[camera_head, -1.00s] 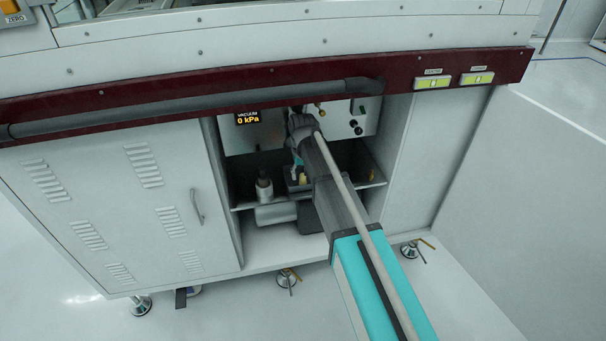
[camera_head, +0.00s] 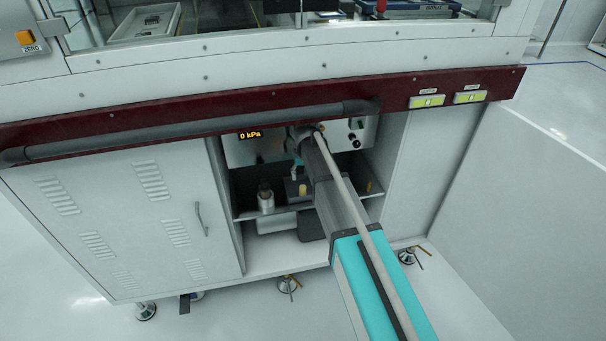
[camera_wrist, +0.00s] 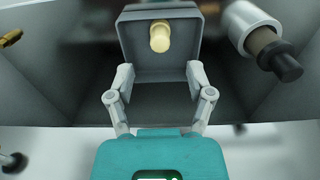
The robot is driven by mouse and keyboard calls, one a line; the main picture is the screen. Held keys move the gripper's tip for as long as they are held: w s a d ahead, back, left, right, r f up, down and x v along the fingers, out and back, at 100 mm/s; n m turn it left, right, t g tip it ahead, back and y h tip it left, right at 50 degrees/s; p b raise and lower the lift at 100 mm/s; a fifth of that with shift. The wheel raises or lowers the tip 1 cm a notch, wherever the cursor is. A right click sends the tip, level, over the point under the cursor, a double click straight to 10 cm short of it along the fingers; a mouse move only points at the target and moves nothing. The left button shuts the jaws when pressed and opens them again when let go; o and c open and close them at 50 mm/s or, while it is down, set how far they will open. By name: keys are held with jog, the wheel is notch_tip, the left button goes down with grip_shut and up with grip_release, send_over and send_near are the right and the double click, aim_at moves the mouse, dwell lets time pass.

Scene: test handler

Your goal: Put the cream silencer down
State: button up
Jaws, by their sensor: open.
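The cream silencer (camera_head: 303,189) stands in a small dark grey tray (camera_head: 291,188) on the shelf inside the open cabinet bay. In the wrist view the silencer (camera_wrist: 160,37) shows within the tray (camera_wrist: 133,58), ahead of my fingertips. My gripper (camera_wrist: 160,76) is open, its two fingers spread, with nothing between the tips. The silencer is apart from both fingers. In the head view my teal gripper (camera_head: 297,168) is small, just above the tray, and partly covered by my arm.
A metal cylinder with a dark top (camera_head: 265,199) stands left of the tray; it shows at upper right in the wrist view (camera_wrist: 262,38). A panel with a vacuum display (camera_head: 250,135) is above. A grey handrail (camera_head: 190,131) crosses the cabinet front.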

dwell(0.5)
jog(key=s+d+m, duration=0.3)
jog(key=s+d, duration=1.8)
jog(key=d, duration=0.2)
jog(key=shift+s+d+m, duration=0.2)
jog(key=shift+d+m, duration=0.1)
jog(key=shift+d, duration=0.05)
jog(key=shift+r, duration=0.1)
notch_tip(320, 180, up, 22)
jog(key=p, duration=2.1)
jog(key=shift+f+p, duration=0.25)
jog(key=shift+p, duration=0.15)
jog(key=shift+a, duration=0.1)
